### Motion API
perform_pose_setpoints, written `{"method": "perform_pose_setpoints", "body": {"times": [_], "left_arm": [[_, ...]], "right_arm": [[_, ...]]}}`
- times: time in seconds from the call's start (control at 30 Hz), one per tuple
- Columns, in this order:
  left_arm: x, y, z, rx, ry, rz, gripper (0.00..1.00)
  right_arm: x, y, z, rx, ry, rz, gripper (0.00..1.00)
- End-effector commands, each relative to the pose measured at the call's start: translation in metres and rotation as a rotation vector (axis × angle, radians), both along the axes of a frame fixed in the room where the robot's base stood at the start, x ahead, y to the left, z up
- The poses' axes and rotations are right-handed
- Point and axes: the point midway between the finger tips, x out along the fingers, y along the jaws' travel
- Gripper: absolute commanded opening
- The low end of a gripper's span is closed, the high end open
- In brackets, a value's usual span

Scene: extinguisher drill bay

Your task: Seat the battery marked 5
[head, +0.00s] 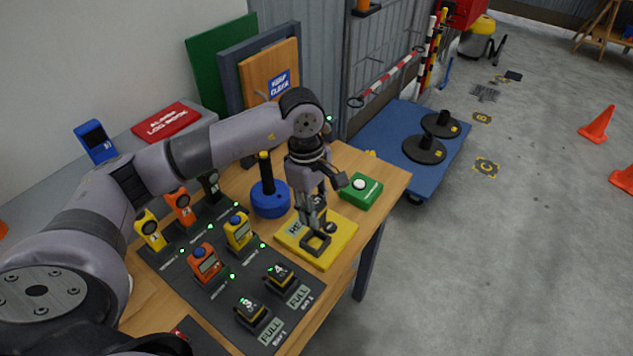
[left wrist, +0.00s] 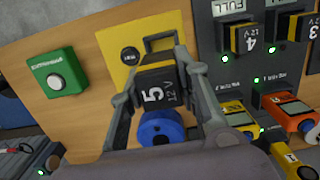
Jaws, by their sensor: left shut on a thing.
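The battery marked 5 (left wrist: 152,92), black with yellow edges, sits between the two fingers of my left gripper (left wrist: 155,88) in the left wrist view. The gripper is shut on it. In the head view my left gripper (head: 315,215) points down over the yellow plate (head: 340,250), and the battery is mostly hidden by the fingers. A black square frame (head: 315,243) shows on the plate just below the fingers; it also shows in the left wrist view (left wrist: 160,37), just beyond the battery. I cannot tell whether the battery touches it. My right gripper is not in view.
A green box with a white button (head: 362,190) stands behind the plate. A blue round base with a dark post (head: 268,200) is close left of the gripper. A dark board (head: 205,295) holds batteries 4 (head: 279,277) and 3 (head: 252,314) and several coloured meters.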

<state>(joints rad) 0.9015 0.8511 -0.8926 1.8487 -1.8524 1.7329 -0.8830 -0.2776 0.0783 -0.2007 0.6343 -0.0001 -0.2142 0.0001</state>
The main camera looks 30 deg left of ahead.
Motion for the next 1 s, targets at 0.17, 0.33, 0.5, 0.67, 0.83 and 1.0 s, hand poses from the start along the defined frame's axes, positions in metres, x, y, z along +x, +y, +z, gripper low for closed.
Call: {"method": "perform_pose_setpoints", "body": {"times": [0.17,0.33,0.5,0.67,0.83,1.0], "left_arm": [[0.0,-0.001,-0.003,-0.001,0.0,-0.003,0.0],[-0.001,-0.001,-0.012,-0.001,0.0,-0.003,0.0],[-0.001,-0.001,-0.028,-0.001,0.002,-0.002,0.0],[-0.001,-0.001,-0.043,-0.001,0.0,-0.002,0.0],[-0.001,-0.001,-0.052,-0.002,0.0,-0.003,0.0],[-0.001,-0.001,-0.054,-0.001,0.0,-0.003,0.0]], "right_arm": [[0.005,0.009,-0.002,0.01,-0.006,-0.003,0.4],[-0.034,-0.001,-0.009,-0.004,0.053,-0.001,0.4],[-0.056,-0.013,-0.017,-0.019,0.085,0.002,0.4],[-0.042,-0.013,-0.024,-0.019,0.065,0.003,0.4],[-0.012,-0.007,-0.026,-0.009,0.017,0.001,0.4],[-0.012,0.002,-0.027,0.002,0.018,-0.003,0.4]]}}
